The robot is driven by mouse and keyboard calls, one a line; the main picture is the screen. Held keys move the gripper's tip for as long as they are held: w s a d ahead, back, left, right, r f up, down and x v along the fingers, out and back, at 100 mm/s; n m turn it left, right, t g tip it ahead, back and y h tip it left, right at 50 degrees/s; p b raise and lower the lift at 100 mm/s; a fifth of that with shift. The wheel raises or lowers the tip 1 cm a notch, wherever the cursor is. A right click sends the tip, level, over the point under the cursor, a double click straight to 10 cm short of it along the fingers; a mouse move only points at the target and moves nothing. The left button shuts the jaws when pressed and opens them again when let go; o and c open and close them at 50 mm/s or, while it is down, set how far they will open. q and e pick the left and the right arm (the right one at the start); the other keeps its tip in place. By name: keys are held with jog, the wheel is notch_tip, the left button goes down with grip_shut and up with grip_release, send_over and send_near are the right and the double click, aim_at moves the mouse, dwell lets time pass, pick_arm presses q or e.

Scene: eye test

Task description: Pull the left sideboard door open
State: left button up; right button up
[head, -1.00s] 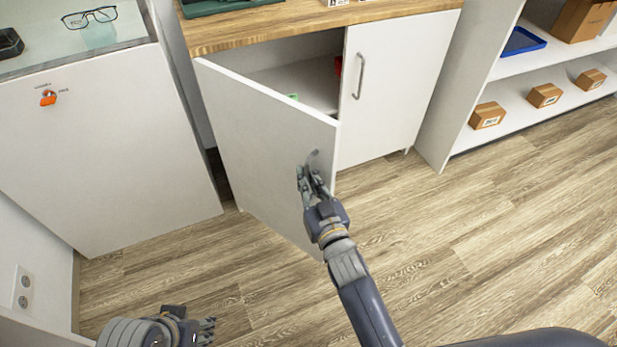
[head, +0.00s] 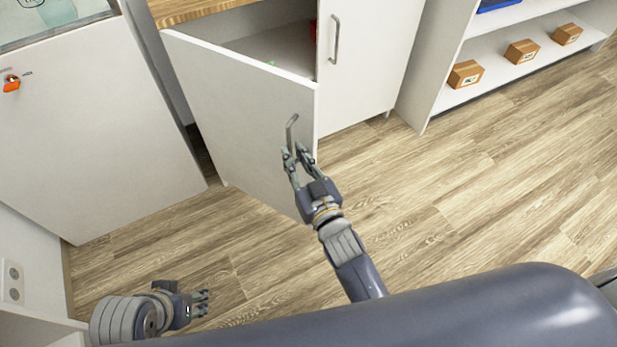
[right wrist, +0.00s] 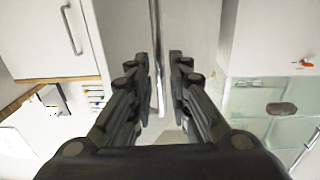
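In the right wrist view the handle (right wrist: 158,75) runs between the two fingers, with a gap on each side. My left gripper (head: 203,303) is low at the left, away from the door; its finger gap is unclear.
The closed right sideboard door (head: 365,65) has its own handle (head: 335,40). A white cabinet (head: 95,135) stands left of the open door. Shelving with several small boxes (head: 522,52) is at the right. The wood floor (head: 450,190) before the sideboard is clear.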

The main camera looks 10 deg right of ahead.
jog(key=v, duration=0.8)
jog(key=shift+s, duration=0.3)
jog(key=shift+d, duration=0.1)
